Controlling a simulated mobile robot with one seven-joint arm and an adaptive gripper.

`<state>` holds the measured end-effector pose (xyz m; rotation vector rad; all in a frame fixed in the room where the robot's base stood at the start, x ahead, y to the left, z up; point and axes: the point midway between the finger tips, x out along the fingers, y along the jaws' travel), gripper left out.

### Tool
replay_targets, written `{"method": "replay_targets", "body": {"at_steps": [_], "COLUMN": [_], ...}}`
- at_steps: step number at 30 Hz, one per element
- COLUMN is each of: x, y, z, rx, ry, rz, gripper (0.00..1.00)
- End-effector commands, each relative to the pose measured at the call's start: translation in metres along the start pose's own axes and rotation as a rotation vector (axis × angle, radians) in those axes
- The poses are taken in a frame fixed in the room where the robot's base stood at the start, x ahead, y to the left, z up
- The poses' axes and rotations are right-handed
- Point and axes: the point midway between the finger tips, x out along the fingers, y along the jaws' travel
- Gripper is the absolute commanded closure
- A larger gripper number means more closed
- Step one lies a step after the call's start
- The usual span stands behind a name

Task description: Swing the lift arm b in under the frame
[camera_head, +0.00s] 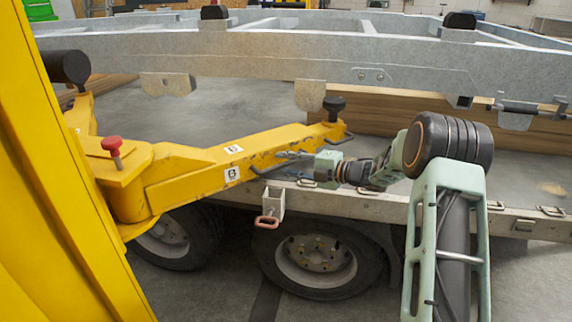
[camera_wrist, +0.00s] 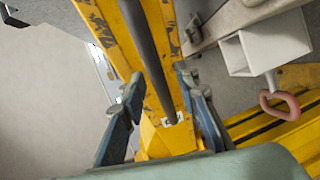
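The yellow lift arm b (camera_head: 200,178) runs from its pivot beside the yellow column (camera_head: 50,190) toward the right, with label plates on its side. A black round pad (camera_head: 334,106) stands at its far end, near the lower edge of the grey trailer frame (camera_head: 250,55). A dark handle bar runs along the arm's near side. My gripper (camera_head: 290,160) is at this bar. In the wrist view, my open gripper (camera_wrist: 160,90) has one finger on each side of the black bar (camera_wrist: 150,55), with gaps visible. Contact cannot be told.
A red knob (camera_head: 112,145) stands over the pivot. Another black pad (camera_head: 67,67) is at upper left. A pale box-section bracket with a pinkish handle (camera_head: 268,220) hangs below the arm, near a rail and wheels (camera_head: 315,262). Timber (camera_head: 400,115) lies behind.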

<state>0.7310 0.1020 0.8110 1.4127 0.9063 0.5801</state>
Motion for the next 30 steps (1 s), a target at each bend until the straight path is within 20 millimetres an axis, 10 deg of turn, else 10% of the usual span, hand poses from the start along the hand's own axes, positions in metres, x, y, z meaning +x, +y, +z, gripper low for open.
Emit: {"method": "replay_targets", "body": {"at_steps": [30], "x": [-0.121], "y": [0.000], "z": [0.000], "rx": [0.000], "ry": [0.000], "rz": [0.000], "gripper": [0.71]}}
